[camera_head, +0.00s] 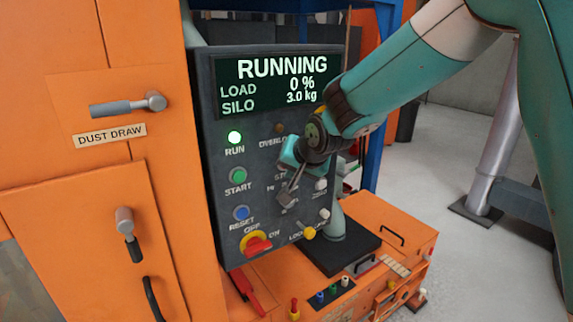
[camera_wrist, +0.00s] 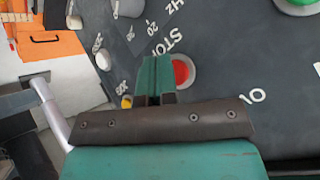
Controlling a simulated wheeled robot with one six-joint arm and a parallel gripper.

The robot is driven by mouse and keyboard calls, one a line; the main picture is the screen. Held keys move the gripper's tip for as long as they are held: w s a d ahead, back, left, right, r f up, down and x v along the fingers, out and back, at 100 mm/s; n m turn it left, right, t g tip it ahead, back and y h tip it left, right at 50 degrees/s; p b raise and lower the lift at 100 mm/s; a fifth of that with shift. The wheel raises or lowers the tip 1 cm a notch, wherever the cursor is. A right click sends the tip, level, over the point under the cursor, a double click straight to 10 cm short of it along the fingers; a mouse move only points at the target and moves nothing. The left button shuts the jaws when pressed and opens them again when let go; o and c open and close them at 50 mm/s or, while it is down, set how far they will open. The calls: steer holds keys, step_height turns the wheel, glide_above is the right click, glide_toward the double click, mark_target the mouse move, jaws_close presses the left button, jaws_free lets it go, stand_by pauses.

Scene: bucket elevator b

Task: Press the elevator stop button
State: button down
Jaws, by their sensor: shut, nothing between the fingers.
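The control panel (camera_head: 215,130) is a dark box with a screen reading RUNNING, LOAD 0 % and SILO 3.0 kg. The red stop button (camera_wrist: 183,72) sits by the STOP label in the wrist view, its left part covered by my fingers. My gripper (camera_wrist: 156,65) is shut and empty, its teal tips in front of the button's left edge. I cannot tell whether they touch it. In the head view my gripper (camera_head: 288,157) is at the panel and hides the stop button.
The green start button (camera_head: 238,175), lit run lamp (camera_head: 235,137), blue reset button (camera_head: 241,212) and yellow-red rotary switch (camera_head: 256,244) are at the panel's left. A grey knob (camera_wrist: 130,7) is near the fingers. Orange cabinets (camera_head: 90,210) stand left.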

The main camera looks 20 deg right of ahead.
steer(key=shift+w+a, duration=0.15)
steer(key=shift+w, duration=0.25)
stand_by(0.3)
steer(key=shift+s+d+b, duration=0.25)
steer(key=shift+s+b, duration=0.1)
steer(key=shift+s, duration=0.45)
steer(key=s, duration=0.1)
steer(key=s+d+b, duration=0.1)
steer(key=s, duration=0.2)
steer(key=shift+s+d, duration=0.3)
steer(key=shift+s, duration=0.1)
stand_by(0.5)
steer(key=s+a+f+n+g+y+b, duration=0.1)
steer(key=s+n+g, duration=0.3)
steer(key=s, duration=1)
steer(key=s+a+f+n+g+y+b, duration=0.1)
steer(key=s+a+n+g+b, duration=0.2)
steer(key=s+n, duration=0.5)
steer(key=s+g, duration=0.1)
steer(key=s, duration=0.5)
steer(key=shift+s+a+f+g, duration=0.2)
steer(key=shift+s+a+g, duration=0.1)
steer(key=shift+s+a, duration=0.1)
